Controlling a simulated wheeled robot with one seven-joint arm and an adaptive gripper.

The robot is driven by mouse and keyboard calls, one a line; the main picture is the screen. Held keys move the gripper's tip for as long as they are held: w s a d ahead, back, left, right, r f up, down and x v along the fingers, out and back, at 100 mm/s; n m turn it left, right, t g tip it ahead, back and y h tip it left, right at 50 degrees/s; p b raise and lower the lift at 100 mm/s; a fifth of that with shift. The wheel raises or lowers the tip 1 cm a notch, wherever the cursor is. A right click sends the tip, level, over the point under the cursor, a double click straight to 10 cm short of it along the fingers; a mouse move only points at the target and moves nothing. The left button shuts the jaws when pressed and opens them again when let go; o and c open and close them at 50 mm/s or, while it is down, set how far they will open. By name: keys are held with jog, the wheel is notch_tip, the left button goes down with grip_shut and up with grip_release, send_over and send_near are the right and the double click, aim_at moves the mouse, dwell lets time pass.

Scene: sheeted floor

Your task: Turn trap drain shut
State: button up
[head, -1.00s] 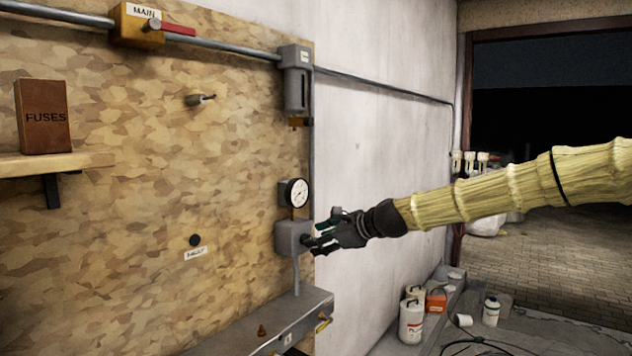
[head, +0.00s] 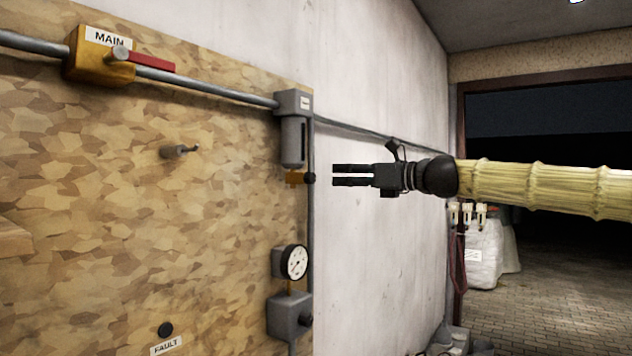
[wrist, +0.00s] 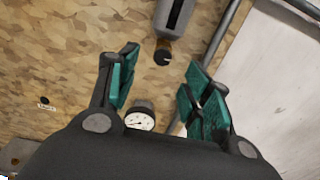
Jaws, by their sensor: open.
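The grey trap (head: 292,140) hangs under the pipe at the right edge of the wooden board. At its foot is a yellow-brown drain fitting (head: 293,179) with a round black knob (head: 310,178) facing right. My gripper (head: 334,175) is level with the knob in the head view, to its right, over the white wall. In the wrist view the black knob (wrist: 162,57) and the trap's lower end (wrist: 173,18) show between the two green-padded fingers of my gripper (wrist: 162,60). The fingers are apart and empty; I see no contact.
A gauge (head: 294,262) and grey box (head: 290,316) sit below the trap; the gauge also shows in the wrist view (wrist: 140,121). A vertical pipe (head: 311,215) runs beside the trap. The MAIN valve (head: 100,55) has a red lever.

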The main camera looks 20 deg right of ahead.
aim_at(315, 179)
jog(key=x, duration=0.3)
jog(key=f+p+x, duration=0.1)
jog(key=x, duration=0.3)
jog(key=w+d+p+x, duration=0.1)
jog(key=x, duration=0.2)
jog(key=shift+w+a+f, duration=0.1)
jog(key=shift+w+f, duration=0.1)
jog(key=shift+f, duration=0.05)
jog(key=shift+s+d, duration=0.1)
jog(key=shift+d, duration=0.15)
jog(key=shift+s+r, duration=0.55)
jog(key=shift+s, duration=0.35)
jog(key=c, duration=0.3)
jog(key=shift+a, duration=0.15)
jog(key=c, duration=0.4)
jog(key=shift+w+f, duration=0.25)
jog(key=c, duration=0.3)
